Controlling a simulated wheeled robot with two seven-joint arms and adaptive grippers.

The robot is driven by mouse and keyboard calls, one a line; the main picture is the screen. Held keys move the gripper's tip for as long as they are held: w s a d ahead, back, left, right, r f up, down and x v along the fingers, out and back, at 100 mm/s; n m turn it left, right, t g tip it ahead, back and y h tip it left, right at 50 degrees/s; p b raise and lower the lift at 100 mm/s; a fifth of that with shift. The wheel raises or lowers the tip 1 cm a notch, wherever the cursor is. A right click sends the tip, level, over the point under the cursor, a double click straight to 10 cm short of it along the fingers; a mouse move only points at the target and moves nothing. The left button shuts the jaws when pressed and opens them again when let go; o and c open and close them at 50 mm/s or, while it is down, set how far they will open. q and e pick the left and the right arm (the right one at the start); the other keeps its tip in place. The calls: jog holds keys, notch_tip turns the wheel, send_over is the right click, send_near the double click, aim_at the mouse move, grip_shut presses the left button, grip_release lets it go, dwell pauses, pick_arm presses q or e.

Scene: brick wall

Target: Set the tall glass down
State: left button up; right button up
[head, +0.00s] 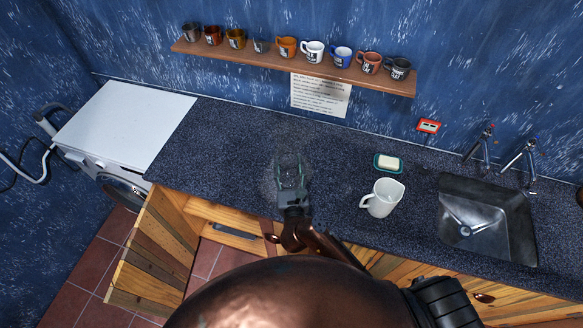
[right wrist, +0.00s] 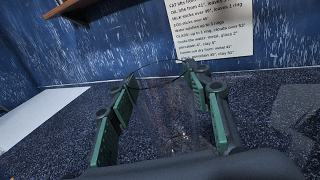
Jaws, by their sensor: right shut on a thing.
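The tall glass is clear and hard to see. In the right wrist view the glass (right wrist: 165,110) stands roughly upright between the green-padded fingers, its thin dark rim showing at the top. My right gripper (head: 290,170) is shut on it, over the dark speckled counter (head: 225,140), left of the white mug. The fingers also show in the right wrist view (right wrist: 160,85), one on each side of the glass. In the head view the glass is only a faint outline around the fingers. I cannot tell whether its base touches the counter. My left gripper is not in view.
A white mug (head: 382,198) and a soap dish (head: 388,163) stand right of the gripper, before the sink (head: 488,220). A shelf (head: 290,66) with several mugs hangs above a paper notice (head: 320,95). The counter's left part is clear. A wooden door (head: 155,250) hangs open below.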

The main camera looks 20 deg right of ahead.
aim_at(291, 166)
jog(key=shift+w+d+f, duration=0.3)
jog(key=shift+w+f, duration=0.05)
jog(key=shift+f, duration=0.15)
jog(key=shift+w+d+f, duration=0.25)
jog(key=shift+w+f, duration=0.1)
jog(key=shift+f, duration=0.15)
jog(key=shift+w+d+f+b, duration=0.15)
jog(key=shift+f+b, duration=0.25)
jog(key=shift+f, duration=1.4)
jog(key=shift+f, duration=0.15)
jog(key=o, duration=1.7)
jog(key=s, duration=0.4)
jog(key=s+a+b, duration=0.1)
jog(key=s, duration=0.3)
jog(key=s+a, duration=0.1)
jog(key=s, duration=0.2)
jog(key=shift+s+a, duration=0.25)
jog(key=shift+s, duration=0.15)
